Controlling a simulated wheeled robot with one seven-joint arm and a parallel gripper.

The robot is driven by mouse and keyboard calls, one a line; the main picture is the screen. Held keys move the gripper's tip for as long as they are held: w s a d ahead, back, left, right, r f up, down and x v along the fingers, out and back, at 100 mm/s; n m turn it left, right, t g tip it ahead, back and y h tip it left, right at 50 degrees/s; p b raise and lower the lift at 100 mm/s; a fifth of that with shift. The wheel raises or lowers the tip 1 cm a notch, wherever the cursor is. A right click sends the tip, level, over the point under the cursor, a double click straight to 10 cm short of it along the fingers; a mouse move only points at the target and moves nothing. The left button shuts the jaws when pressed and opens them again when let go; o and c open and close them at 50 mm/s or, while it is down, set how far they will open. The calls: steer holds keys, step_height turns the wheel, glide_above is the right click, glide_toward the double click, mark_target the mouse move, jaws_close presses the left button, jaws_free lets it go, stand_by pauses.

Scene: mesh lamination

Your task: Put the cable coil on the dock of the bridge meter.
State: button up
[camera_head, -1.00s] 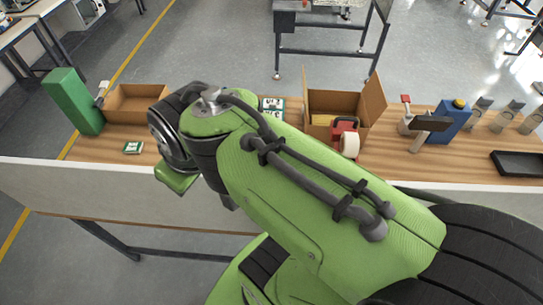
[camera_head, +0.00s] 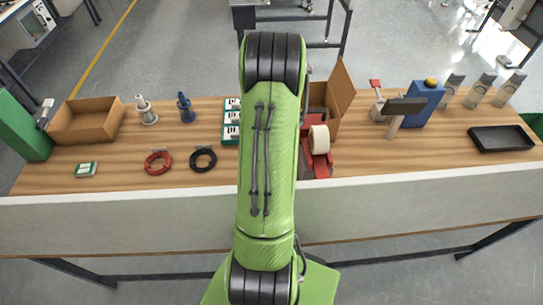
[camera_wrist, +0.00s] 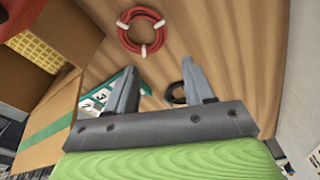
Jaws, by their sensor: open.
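A red cable coil (camera_head: 158,162) and a black cable coil (camera_head: 203,159) lie flat on the wooden bench, left of my arm in the head view. In the wrist view the red coil (camera_wrist: 143,30) is at the top, beyond my fingers. The black coil (camera_wrist: 176,95) shows partly between them. My gripper (camera_wrist: 160,78) is open and empty, apart from both coils; in the head view my arm hides it. I cannot tell for sure which thing is the bridge meter; a dark-headed device on a stand (camera_head: 404,106) is at the right, and its dock is not clear.
An open cardboard box (camera_head: 343,95) and a red tape dispenser (camera_head: 317,160) stand just right of my arm. An empty carton (camera_head: 88,121) and a green block (camera_head: 22,125) stand at far left; a black tray (camera_head: 502,139) lies right.

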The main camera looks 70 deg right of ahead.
steer(key=f, duration=1)
steer(key=shift+w+a, duration=0.2)
steer(key=shift+w, duration=0.15)
steer(key=shift+f, duration=0.3)
steer(key=f, duration=0.3)
steer(key=w+f, duration=0.1)
steer(key=f, duration=0.1)
steer(key=shift+a, duration=0.15)
steer(key=shift+c, duration=0.6)
jaws_close()
